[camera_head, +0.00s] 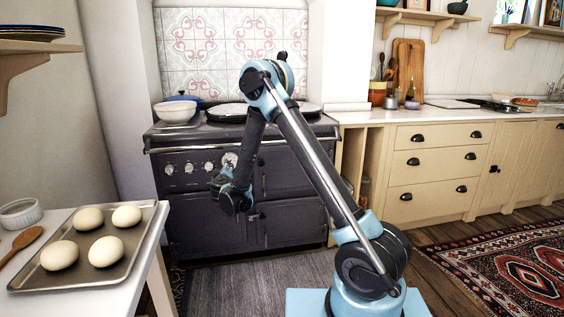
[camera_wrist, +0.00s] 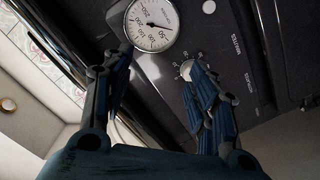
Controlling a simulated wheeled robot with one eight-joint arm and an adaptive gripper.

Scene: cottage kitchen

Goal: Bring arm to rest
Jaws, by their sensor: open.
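My arm stands bent in front of the dark range cooker (camera_head: 285,235) in the head view, with its elbow raised to hob height and its forearm hanging down. My gripper (camera_head: 222,180) hangs in front of the cooker's control panel, apart from other things as far as I can tell. In the wrist view its two fingers (camera_wrist: 160,98) are spread with nothing between them. The cooker's round dial (camera_wrist: 153,24) and a knob (camera_wrist: 187,70) show behind the fingers.
At the left, a baking tray (camera_head: 133,250) with several dough balls lies on a white table (camera_head: 110,298), beside a wooden spoon (camera_head: 20,243) and ramekin (camera_head: 20,213). A white bowl (camera_head: 176,113) stands on the cooker. Cream drawers (camera_head: 430,160) line the right. The grey rug (camera_head: 240,285) is clear.

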